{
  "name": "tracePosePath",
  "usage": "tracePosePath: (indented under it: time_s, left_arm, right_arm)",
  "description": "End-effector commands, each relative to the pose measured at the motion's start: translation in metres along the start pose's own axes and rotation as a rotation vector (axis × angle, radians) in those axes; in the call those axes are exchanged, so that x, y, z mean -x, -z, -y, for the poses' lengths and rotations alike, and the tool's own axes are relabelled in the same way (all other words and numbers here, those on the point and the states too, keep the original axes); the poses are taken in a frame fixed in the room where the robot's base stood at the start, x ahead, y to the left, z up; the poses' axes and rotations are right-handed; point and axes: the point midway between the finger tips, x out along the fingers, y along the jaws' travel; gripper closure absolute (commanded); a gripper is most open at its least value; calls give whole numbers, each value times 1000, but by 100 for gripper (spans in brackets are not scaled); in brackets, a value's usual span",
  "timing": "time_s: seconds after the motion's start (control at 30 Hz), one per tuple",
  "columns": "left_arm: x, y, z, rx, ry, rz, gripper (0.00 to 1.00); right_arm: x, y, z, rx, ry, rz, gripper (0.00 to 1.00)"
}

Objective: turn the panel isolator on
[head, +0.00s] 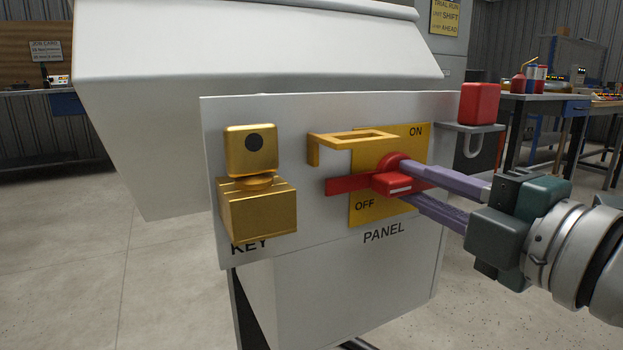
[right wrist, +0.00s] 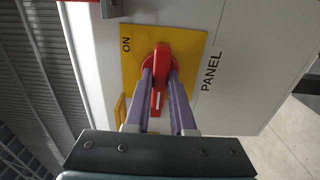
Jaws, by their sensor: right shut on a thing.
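The panel isolator has a red handle (head: 393,184) on a yellow plate (head: 374,211), with ON at its upper right and OFF at its lower left, above the word PANEL. The handle lies roughly level across the plate. My right gripper (head: 405,181) reaches in from the right, its purple fingers shut on the handle, one above and one below. In the right wrist view the red handle (right wrist: 161,75) shows between the fingers (right wrist: 160,92), on the yellow plate (right wrist: 133,65). The fingers hide part of the handle. My left gripper is not in view.
A yellow bracket (head: 318,139) juts out at the plate's upper left. A brass block (head: 257,208) marked KEY stands out on the left. A red padlock-like block (head: 480,103) sits on a small grey shelf (head: 490,127) at the right. Benches stand behind.

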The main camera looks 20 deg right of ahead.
Motion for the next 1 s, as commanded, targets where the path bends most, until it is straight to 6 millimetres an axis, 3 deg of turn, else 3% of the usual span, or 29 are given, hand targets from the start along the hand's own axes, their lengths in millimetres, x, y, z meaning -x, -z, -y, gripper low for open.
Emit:
tracePosePath:
  time_s: [0.37, 1.0]
  left_arm:
    - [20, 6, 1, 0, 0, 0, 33]
    - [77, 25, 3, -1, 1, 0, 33]
  right_arm:
    - [0, 0, -3, -147, 3, 3, 100]
    - [0, 0, -4, -736, 2, 4, 100]
